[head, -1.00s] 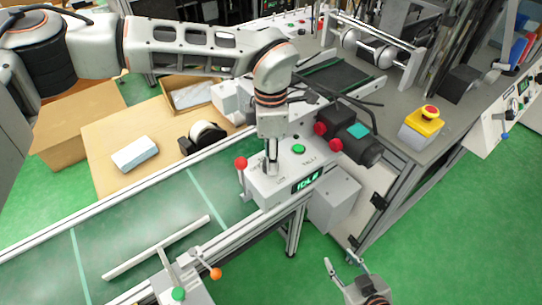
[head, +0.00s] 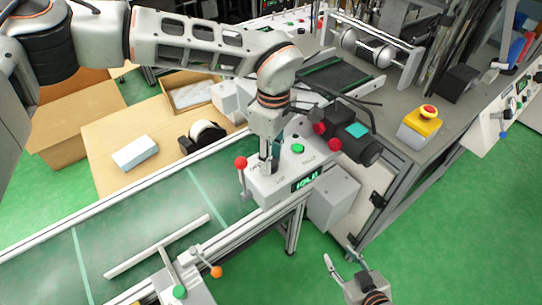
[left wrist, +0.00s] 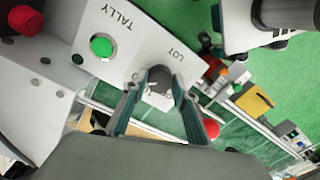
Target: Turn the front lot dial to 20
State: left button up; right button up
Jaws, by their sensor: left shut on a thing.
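The lot dial (left wrist: 160,75) is a dark round knob beside the LOT label on a white control box (head: 262,192). My left gripper (head: 268,166) comes down on the box top. In the left wrist view my left gripper (left wrist: 160,88) has its two fingers on either side of the dial, shut on it. The dial's pointer and most of its scale are hidden by the fingers. A small display (head: 305,181) on the box front shows green characters too small to read surely. My right gripper (head: 341,260) is empty, fingers apart, above the floor.
A green button (head: 298,148) and a red-knobbed lever (head: 240,163) are close to my left gripper. A conveyor (head: 150,230) runs to the lower left.

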aim_at(273, 160)
pick_arm(q)
jog(key=shift+w+r, duration=0.1)
dwell(0.3)
jog(key=o, duration=1.1)
jog(key=r, duration=1.2)
jog(key=shift+w+d, duration=0.2)
